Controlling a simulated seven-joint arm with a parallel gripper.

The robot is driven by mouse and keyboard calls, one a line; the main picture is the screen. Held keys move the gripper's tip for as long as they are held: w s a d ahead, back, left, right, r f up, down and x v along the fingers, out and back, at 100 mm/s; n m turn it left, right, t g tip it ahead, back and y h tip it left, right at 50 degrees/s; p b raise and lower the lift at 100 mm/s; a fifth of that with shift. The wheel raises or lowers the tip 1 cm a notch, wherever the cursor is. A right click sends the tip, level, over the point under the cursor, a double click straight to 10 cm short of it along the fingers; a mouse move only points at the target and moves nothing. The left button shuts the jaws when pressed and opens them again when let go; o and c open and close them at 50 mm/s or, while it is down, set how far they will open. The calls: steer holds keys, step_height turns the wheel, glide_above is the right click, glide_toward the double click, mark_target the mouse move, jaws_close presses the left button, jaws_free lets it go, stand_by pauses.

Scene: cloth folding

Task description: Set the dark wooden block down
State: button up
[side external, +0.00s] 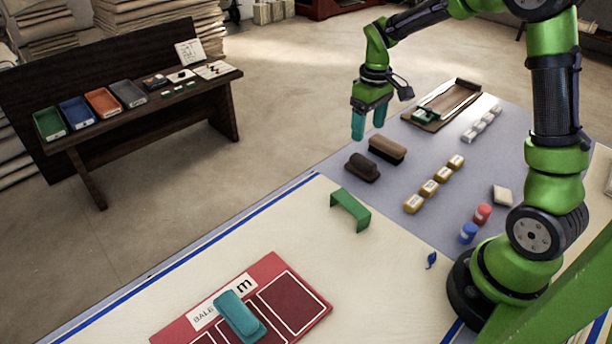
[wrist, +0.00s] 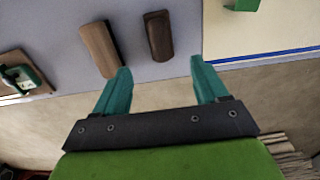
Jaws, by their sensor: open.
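The dark wooden block (side external: 363,167) lies on its long side on the grey-blue mat (side external: 425,180), and nothing holds it. It also shows in the wrist view (wrist: 157,35), ahead of the space between the fingers. A lighter brown block (side external: 387,149) lies beside it, apart from it, and shows in the wrist view (wrist: 100,48) near the left finger. My gripper (side external: 368,132) is open and empty, raised above the table near its far edge. Its two teal fingers (wrist: 160,68) are spread apart in the wrist view, touching neither block.
A green bridge-shaped piece (side external: 350,209) stands near the dark block. A row of yellow-topped blocks (side external: 429,188) lies to the right, and a wooden tray (side external: 443,103) lies behind. A teal block (side external: 240,316) rests on a red board (side external: 292,302) in front.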

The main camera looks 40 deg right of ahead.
steer(key=s+a+r+m+t+y, duration=0.2)
steer(key=s+a+r+m+t, duration=0.2)
steer(key=s+a+r+t, duration=0.3)
steer(key=s+a+r, duration=0.5)
steer(key=s+a, duration=0.1)
steer(key=s, duration=0.3)
steer(key=shift+a, duration=0.15)
